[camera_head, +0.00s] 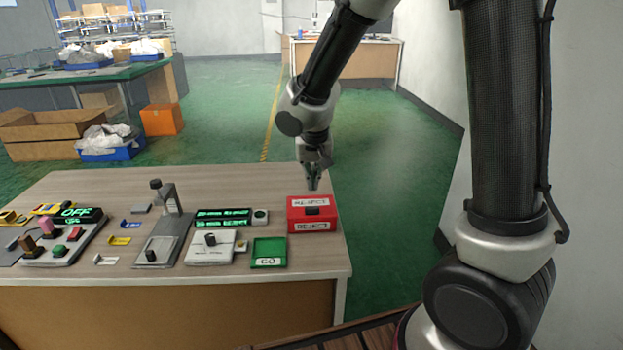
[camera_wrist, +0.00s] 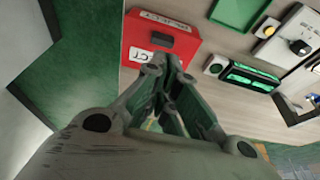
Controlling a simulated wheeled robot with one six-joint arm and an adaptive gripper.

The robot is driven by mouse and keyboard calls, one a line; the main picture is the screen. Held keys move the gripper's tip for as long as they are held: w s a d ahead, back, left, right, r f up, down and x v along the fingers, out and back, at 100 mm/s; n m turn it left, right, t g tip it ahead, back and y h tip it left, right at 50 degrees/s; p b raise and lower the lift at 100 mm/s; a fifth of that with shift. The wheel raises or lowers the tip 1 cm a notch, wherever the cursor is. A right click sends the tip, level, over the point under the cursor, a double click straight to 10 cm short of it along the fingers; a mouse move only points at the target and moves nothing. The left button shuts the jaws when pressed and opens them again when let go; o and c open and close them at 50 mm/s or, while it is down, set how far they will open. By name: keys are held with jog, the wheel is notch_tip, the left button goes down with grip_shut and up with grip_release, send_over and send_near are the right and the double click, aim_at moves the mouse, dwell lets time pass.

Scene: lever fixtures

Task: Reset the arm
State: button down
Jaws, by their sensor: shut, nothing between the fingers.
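My gripper (camera_head: 313,183) hangs at the table's far right side, above and just behind the red box labelled REJECT (camera_head: 312,222). Its fingers are together with nothing between them. In the wrist view my gripper (camera_wrist: 172,62) points toward the red box (camera_wrist: 160,40), and its fingertips overlap the box's lower edge in the picture. Whether they touch the box cannot be told. My arm reaches in from the top, bent down to the gripper.
The wooden table (camera_head: 330,262) holds a green GO tray (camera_head: 268,252), a white fixture with a black knob (camera_head: 210,248), a grey lever fixture (camera_head: 163,235), green displays (camera_head: 223,217) and a button panel (camera_head: 62,247).

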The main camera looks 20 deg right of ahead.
jog(key=s+d+r+n+g+h, duration=0.1)
jog(key=s+n, duration=0.1)
jog(key=s, duration=0.3)
jog(key=s+d+n+g, duration=0.1)
jog(key=s+d+n, duration=0.15)
jog(key=s, duration=0.25)
jog(key=s+d+r+m+t+y, duration=0.1)
jog(key=s+d+r+m+t, duration=0.1)
jog(key=s+d+r, duration=1.1)
jog(key=shift+s+d+r+t+y, duration=0.25)
jog(key=shift+s+r+t, duration=0.25)
jog(key=shift+s, duration=0.25)
